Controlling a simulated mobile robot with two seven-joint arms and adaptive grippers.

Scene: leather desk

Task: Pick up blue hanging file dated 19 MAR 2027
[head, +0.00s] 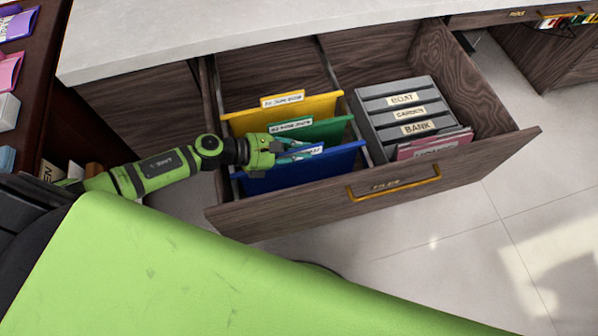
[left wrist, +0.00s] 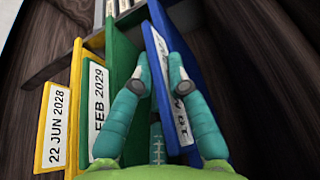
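The blue hanging file (head: 310,172) hangs nearest the front in the left part of the open drawer. Its white tab is partly covered by my left gripper (head: 298,150) in the head view. My right gripper is not in view.
Behind the blue file hang a green file (head: 330,130) and a yellow file (head: 315,105), the yellow tab dated 22 JUN 2028. A grey rack of labelled folders (head: 400,88) fills the drawer's right part. The drawer front (head: 300,212) has a brass handle (head: 395,185).

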